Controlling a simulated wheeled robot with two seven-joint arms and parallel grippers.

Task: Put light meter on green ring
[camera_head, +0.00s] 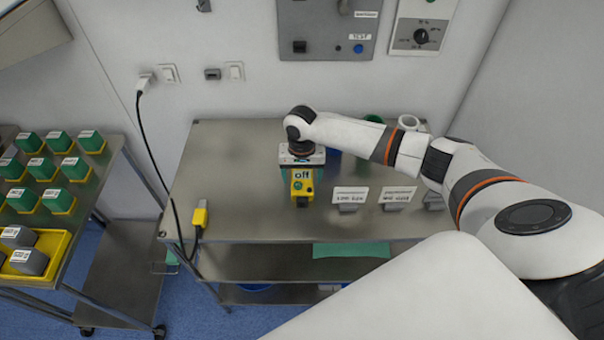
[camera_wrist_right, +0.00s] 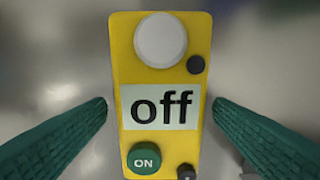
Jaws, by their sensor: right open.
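The light meter (camera_head: 302,184) is a yellow device on the steel table, with a display reading "off". In the right wrist view the light meter (camera_wrist_right: 160,80) shows a round white sensor, a green ON button and small dark knobs. My right gripper (camera_wrist_right: 160,104) is open over it, with one green finger on each side and a gap to both edges. In the head view my right gripper (camera_head: 301,165) is directly above the meter. A green ring-like item (camera_head: 373,118) shows at the back of the table, partly hidden by my right arm. My left gripper is out of view.
Label stands (camera_head: 349,197) stand right of the meter. A white ring-like item (camera_head: 409,122) is at the back right. A yellow plug-like item (camera_head: 200,216) with a black cable lies at the left edge. A trolley (camera_head: 75,235) with green-topped boxes stands left.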

